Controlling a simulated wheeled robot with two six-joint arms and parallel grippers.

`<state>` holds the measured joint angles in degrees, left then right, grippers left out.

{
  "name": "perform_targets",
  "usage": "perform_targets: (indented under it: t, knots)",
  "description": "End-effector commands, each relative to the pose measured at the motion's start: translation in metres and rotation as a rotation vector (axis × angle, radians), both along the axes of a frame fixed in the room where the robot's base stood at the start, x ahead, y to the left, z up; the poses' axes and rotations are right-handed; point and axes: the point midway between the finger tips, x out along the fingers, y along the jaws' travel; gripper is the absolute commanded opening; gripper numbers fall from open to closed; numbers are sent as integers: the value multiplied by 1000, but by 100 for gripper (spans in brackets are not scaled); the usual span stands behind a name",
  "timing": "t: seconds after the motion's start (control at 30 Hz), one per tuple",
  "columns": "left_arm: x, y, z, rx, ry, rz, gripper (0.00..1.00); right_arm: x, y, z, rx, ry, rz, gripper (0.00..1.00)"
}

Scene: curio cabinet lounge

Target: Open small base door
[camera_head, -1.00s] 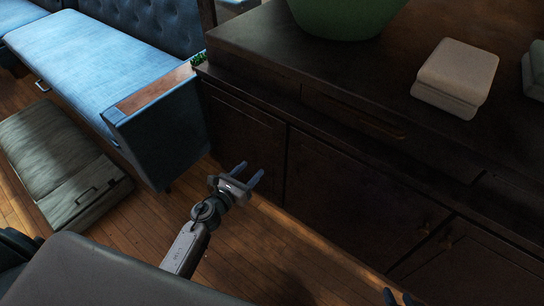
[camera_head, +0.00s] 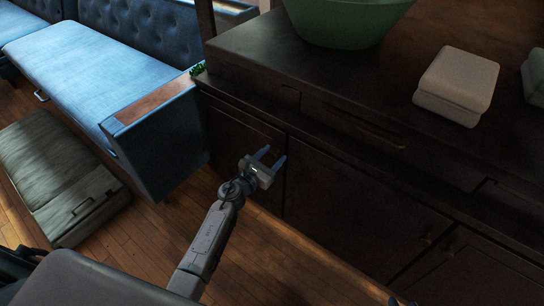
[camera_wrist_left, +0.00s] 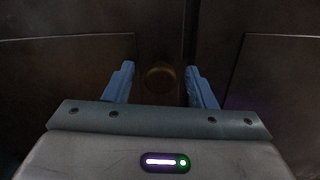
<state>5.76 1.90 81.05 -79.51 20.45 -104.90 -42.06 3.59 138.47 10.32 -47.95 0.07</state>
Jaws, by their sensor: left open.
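The small base door (camera_head: 235,128) is the narrow dark panel at the left end of the wooden cabinet, and it looks closed. My left gripper (camera_head: 271,156) is open and empty in front of its right edge. In the left wrist view a round dark brass knob (camera_wrist_left: 160,78) shows between the two spread blue fingers, with no visible grip on it. A vertical seam runs just right of the knob. In the head view the gripper hides the knob.
A wider door (camera_head: 350,205) with a knob at its right stands beside the small one. A drawer (camera_head: 355,122) is above. The cabinet top holds a green bowl (camera_head: 345,25) and folded cloth (camera_head: 458,80). A blue bench (camera_head: 155,140) stands close on the left. Wooden floor lies open in front.

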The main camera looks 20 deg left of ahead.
Motion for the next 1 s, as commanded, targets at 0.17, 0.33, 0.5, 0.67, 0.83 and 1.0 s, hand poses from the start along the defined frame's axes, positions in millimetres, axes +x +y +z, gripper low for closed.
perform_targets:
  t: [0.17, 0.33, 0.5, 0.67, 0.83, 1.0]
  knots:
    - [1, 0, 0, 0, 0, 0, 51, 0, 0, 0, 0, 0, 0, 36]
    - [1, 0, 0, -1, 0, 0, 33, 0, 0, 0, 0, 1, 0, 36]
    - [1, 0, 0, -1, 0, 0, 0, 0, 0, -1, 0, 1, 0, 36]
    - [0, 0, 0, -1, 0, 0, 0, 0, 0, -1, 0, 1, 0, 36]
    - [-5, 3, -1, 0, 2, -14, 0, 0, 0, -1, 3, -6, -1, 36]
    - [-17, 10, -2, 3, 1, -53, 0, 4, 1, -2, 15, -37, -6, 36]
